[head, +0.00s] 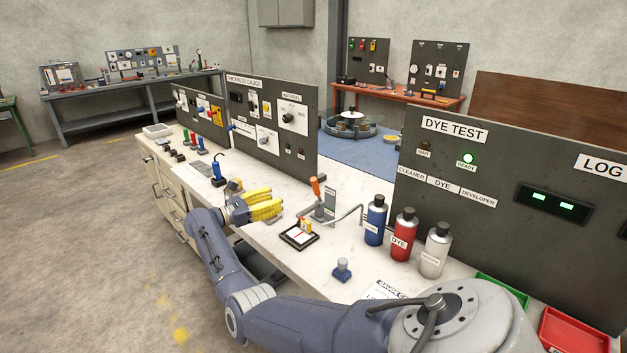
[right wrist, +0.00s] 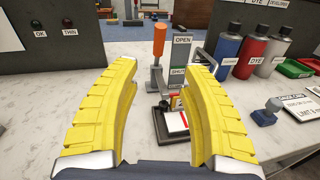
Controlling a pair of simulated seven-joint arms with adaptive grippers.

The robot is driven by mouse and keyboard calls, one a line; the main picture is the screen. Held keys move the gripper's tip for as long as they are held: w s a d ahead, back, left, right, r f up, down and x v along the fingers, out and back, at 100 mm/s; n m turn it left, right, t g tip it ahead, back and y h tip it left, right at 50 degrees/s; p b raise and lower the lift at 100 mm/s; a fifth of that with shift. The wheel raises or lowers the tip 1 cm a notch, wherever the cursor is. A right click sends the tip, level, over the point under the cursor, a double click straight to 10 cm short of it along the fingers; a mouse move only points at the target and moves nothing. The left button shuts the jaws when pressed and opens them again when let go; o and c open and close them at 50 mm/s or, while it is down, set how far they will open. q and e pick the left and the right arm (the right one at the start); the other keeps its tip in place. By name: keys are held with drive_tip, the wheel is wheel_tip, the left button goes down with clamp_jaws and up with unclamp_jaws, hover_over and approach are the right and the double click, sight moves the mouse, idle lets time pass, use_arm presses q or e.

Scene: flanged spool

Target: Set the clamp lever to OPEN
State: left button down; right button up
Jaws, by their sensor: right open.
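The clamp lever (head: 317,190) has an orange handle and stands upright on the bench, beside a grey plate. In the right wrist view the orange handle (right wrist: 160,40) rises left of the plate (right wrist: 181,52), which is marked OPEN at the top and SHUT lower down. My right gripper (head: 266,204) has yellow ribbed fingers and is left of the lever in the head view, apart from it. In the right wrist view the fingers (right wrist: 156,105) are spread and empty, with the lever beyond them. The clamp base is partly hidden by the right finger. My left gripper is not seen.
A small dark tray (head: 300,237) with a white and red piece lies before the clamp. Blue (head: 375,219), red (head: 404,234) and white (head: 435,250) bottles stand to the right. A small blue stamp-like knob (head: 342,269) sits near the front edge. Instrument panels (head: 290,113) stand behind.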

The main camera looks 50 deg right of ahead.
sight(313, 185)
drive_tip(key=x, duration=1.6)
drive_tip(key=shift+d, duration=0.1)
drive_tip(key=shift+o, duration=0.2)
clamp_jaws()
